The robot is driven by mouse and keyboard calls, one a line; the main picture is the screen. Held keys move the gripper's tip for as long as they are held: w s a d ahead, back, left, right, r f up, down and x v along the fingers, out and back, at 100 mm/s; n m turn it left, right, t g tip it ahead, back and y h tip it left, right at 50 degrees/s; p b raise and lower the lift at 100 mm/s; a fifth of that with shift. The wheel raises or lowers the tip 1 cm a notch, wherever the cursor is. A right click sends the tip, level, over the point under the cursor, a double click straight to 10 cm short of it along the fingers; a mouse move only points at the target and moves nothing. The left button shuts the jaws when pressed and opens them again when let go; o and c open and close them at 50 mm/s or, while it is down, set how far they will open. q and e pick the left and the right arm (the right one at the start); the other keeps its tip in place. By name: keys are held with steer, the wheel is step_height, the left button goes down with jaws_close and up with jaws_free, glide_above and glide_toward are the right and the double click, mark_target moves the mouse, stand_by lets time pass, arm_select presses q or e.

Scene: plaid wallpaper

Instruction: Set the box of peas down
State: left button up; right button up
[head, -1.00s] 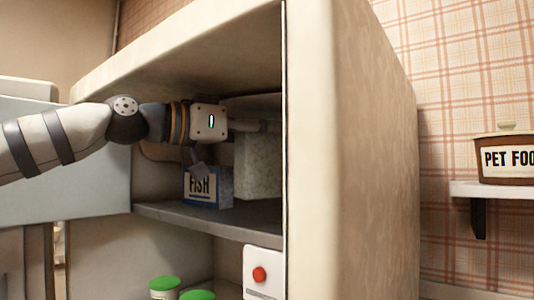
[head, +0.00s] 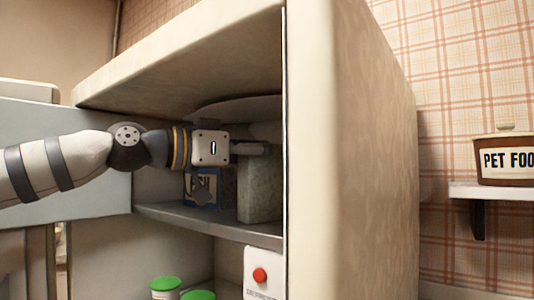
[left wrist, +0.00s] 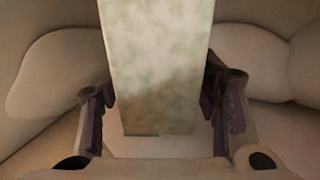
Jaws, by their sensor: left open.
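The box of peas, a pale green mottled box (head: 260,188), stands upright on the freezer shelf (head: 226,225) near the right wall; its label is not visible. My left gripper (head: 250,149) is at the top of the box, reaching in from the left. In the left wrist view the box (left wrist: 160,70) lies between the two fingers (left wrist: 163,108), which are spread with small gaps on both sides. The gripper is open. My right gripper is not in view.
A blue fish box (head: 208,186) stands left of the pale box, partly covered by my arm. Green-lidded jars (head: 166,284) and a white panel with a red button (head: 260,275) are below. A pet food pot (head: 505,158) is on a wall shelf at right.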

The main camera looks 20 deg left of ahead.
arm_select(q)
steer(key=v, duration=1.1)
steer(key=shift+s+a+p, duration=0.25)
steer(key=shift+s+p, duration=0.05)
steer(key=shift+p, duration=0.15)
